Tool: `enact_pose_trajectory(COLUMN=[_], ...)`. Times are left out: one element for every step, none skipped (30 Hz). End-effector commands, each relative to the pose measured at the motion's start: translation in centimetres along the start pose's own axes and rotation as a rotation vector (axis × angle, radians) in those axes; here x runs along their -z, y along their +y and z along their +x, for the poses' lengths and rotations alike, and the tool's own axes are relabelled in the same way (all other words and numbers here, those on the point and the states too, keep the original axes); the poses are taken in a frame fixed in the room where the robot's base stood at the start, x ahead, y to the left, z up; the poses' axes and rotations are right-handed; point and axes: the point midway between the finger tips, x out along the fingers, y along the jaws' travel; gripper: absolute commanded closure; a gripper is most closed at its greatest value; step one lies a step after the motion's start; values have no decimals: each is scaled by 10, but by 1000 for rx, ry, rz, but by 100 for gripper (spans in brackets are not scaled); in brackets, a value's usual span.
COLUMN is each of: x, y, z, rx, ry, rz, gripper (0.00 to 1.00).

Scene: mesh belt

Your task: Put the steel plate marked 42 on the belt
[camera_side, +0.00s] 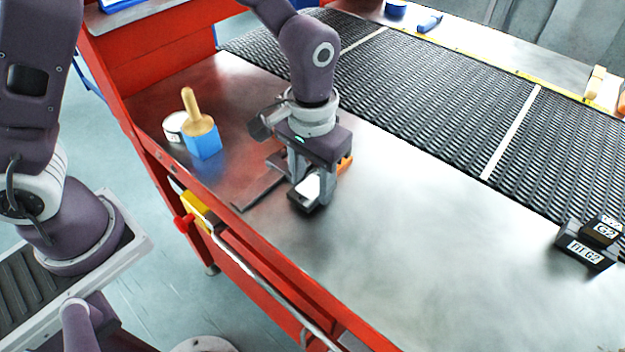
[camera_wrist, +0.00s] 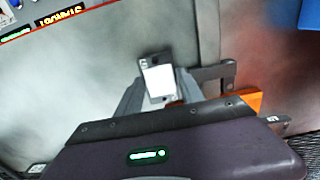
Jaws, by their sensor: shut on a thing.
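My gripper (camera_side: 313,191) is low over the steel bench (camera_side: 400,220), shut on a small dark plate with a white label (camera_side: 308,186). In the wrist view the plate (camera_wrist: 158,80) sits between the two grey fingers, with its pale label facing the camera. I cannot read a number on it. I cannot tell whether it touches the bench. The black mesh belt (camera_side: 430,88) with pale cross stripes runs behind the bench. Two dark blocks with white labels (camera_side: 588,252) are stacked at the far right, by the belt's near edge; their marks look like G2.
A dark flat metal square (camera_side: 258,193) lies left of my gripper, and an orange piece (camera_side: 346,163) shows behind it. A wooden-handled blue block (camera_side: 203,142) and a white tin (camera_side: 174,125) stand at the left. The bench between gripper and right-hand blocks is clear.

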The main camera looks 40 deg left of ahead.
Motion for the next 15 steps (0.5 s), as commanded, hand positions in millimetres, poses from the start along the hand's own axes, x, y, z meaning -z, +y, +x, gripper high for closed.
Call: enact_pose_trajectory(x=[-1, 0, 0, 0, 0, 0, 0, 0, 0, 0, 0, 0, 0, 0, 0], y=[0, 0, 0, 0, 0, 0, 0, 0, 0, 0, 0, 0, 0, 0, 0], z=[6, 8, 9, 9, 9, 9, 9, 8, 8, 9, 10, 11, 12, 12, 11], rx=[1, 0, 0, -1, -1, -1, -1, -1, -1, -1, -1, -1, 0, 0, 0], ry=[-2, -1, 0, 0, 1, 1, 1, 1, 1, 1, 0, 0, -1, 0, 0], rz=[0, 0, 0, 0, 0, 0, 0, 0, 0, 0, 0, 0, 0, 0, 0], gripper=[100, 100, 100, 100, 100, 100, 100, 100, 100, 100, 100, 100, 53, 47, 46])
